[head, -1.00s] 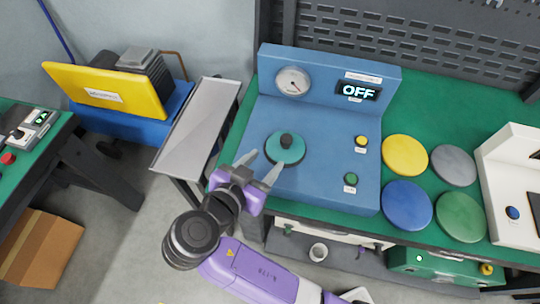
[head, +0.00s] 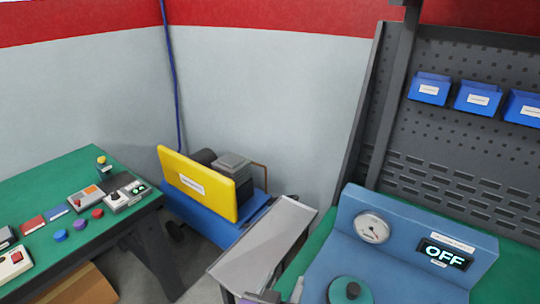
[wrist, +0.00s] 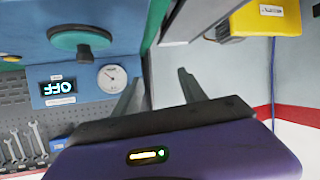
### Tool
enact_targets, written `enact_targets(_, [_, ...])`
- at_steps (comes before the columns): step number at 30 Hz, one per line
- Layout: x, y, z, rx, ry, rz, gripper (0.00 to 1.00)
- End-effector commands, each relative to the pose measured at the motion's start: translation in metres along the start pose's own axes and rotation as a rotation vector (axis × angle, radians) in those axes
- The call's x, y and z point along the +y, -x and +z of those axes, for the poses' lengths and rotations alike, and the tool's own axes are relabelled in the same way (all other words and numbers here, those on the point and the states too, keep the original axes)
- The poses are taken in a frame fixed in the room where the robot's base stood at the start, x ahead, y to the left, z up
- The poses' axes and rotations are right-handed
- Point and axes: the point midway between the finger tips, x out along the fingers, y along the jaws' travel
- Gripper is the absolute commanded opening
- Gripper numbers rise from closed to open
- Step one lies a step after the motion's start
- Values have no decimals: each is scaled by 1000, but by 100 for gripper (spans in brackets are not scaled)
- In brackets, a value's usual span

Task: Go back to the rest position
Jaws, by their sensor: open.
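My gripper (wrist: 160,90) shows in the wrist view with its two grey fingers apart and nothing between them. In the head view only a fingertip and a bit of purple show at the bottom edge, left of the teal disc (head: 350,291). That disc, with a black knob, sits on the blue test station (head: 335,262) and is cut off by the frame. It also shows in the wrist view (wrist: 78,39), upside down, apart from the fingers. The station's display (head: 446,254) reads OFF, beside a round gauge (head: 372,228).
A grey metal tray (head: 262,250) stands left of the station. Behind it are a yellow panel (head: 205,186) and machine on a blue base. A green-topped table (head: 50,187) with small devices is at left. A pegboard (head: 430,135) with blue bins (head: 478,98) rises at right.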

Motion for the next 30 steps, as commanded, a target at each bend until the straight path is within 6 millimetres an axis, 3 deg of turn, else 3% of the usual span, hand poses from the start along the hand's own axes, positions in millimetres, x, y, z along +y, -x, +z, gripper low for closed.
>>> enact_targets(5, [-12, 13, 30, 54, 150, -293, 50])
enact_targets(11, [11, 51, 55, 156, 205, -507, 50])
enact_targets(20, [89, 120, 63, 306, 160, -593, 50])
enact_targets(30, [196, 195, 60, 359, 59, -478, 50])
